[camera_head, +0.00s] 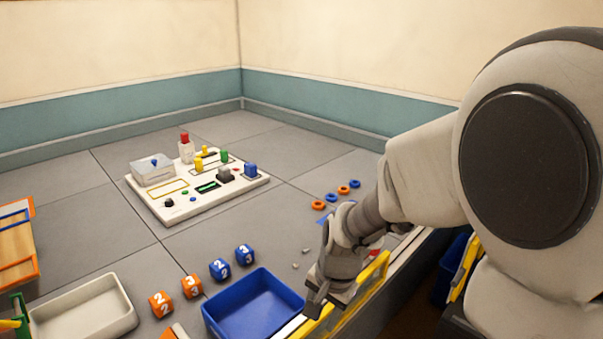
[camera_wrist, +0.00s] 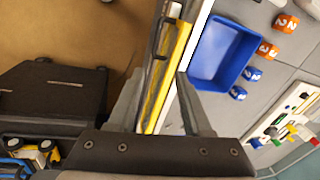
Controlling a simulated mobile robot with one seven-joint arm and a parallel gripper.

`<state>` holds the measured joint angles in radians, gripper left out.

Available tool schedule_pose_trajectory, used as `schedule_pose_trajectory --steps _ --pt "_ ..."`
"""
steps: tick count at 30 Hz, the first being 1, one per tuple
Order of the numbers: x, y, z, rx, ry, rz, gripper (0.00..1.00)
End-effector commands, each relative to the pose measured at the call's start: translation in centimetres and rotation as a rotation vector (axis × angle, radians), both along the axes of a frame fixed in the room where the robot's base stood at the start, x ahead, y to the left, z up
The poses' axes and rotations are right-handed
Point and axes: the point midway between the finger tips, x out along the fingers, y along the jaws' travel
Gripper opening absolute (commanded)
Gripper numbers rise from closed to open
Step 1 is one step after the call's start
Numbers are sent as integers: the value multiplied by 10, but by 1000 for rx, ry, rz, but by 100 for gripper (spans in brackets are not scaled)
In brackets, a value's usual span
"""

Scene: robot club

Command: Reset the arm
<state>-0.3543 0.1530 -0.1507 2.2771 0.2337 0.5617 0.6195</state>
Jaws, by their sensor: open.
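My gripper (camera_head: 322,296) hangs at the end of my bent arm, over the front edge of the table, just right of the blue tray (camera_head: 254,311). In the wrist view my gripper (camera_wrist: 158,88) has its two fingers apart, with nothing held. A yellow bar (camera_wrist: 173,72) along the table edge shows between and beyond the fingers. I cannot tell how far below the fingertips it lies. The blue tray (camera_wrist: 224,50) also shows in the wrist view, to the right of the fingers.
Orange and blue numbered cubes (camera_head: 220,268) stand behind the blue tray. A white board (camera_head: 225,201) with coloured parts lies farther back. Small rings (camera_head: 331,197) lie right of it. A pale tray (camera_head: 85,312) is at front left. Bare grey tabletop surrounds the board.

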Motion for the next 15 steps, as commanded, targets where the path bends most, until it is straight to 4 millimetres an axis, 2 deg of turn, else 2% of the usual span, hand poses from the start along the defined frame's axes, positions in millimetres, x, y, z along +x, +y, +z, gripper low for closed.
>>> schedule_pose_trajectory --steps 1,3,9,15 --pt "-4 -7 26 4 -31 29 50" --pt "-11 -14 52 2 -67 80 50" --pt "-37 -39 117 -34 -168 222 50" --pt "-70 -64 171 -109 -264 352 50"
